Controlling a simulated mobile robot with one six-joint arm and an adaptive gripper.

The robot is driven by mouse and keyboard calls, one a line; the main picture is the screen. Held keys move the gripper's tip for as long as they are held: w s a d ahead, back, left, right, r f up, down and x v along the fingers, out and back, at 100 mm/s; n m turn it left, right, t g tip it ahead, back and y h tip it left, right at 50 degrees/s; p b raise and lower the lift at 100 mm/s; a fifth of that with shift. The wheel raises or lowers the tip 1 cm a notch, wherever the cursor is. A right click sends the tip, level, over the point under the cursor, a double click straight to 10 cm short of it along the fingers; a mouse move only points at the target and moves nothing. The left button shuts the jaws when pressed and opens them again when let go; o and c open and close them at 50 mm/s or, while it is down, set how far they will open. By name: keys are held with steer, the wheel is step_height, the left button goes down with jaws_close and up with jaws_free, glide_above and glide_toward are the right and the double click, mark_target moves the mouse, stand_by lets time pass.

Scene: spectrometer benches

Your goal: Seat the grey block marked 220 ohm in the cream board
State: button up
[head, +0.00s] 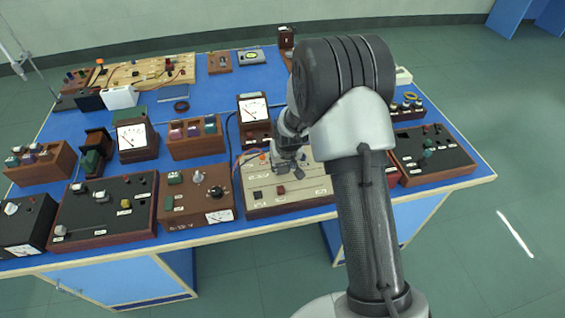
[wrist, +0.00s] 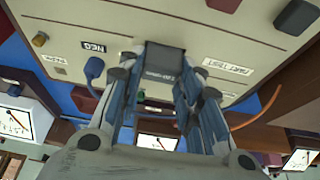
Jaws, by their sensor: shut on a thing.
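The cream board (head: 300,200) lies near the front edge of the blue bench, and fills the top of the wrist view (wrist: 200,40). My gripper (head: 288,168) is over the board's back part. In the wrist view, my gripper (wrist: 165,72) is shut on a dark grey block (wrist: 165,57), with the board close behind it. The small label on the block is too blurred to read surely. Whether the block touches the board or sits in it, I cannot tell. In the head view the block is too small to make out.
A black block (head: 258,195) and a red block (head: 281,190) sit on the board's front part. A blue plug (wrist: 94,68) and an orange cord (wrist: 258,110) are close to my gripper. A brown control box (head: 185,205) stands left of the board; a meter (head: 253,108) stands behind.

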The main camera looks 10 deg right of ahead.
steer(key=o, duration=1.1)
steer(key=v, duration=1.2)
steer(key=shift+r, duration=0.1)
steer(key=s+r, duration=1.4)
steer(key=s, duration=0.1)
steer(key=s+r, duration=0.1)
steer(key=s, duration=0.4)
steer(key=s+r, duration=0.1)
steer(key=s, duration=0.5)
steer(key=s+r, duration=0.1)
steer(key=s, duration=0.4)
steer(key=shift+s, duration=0.2)
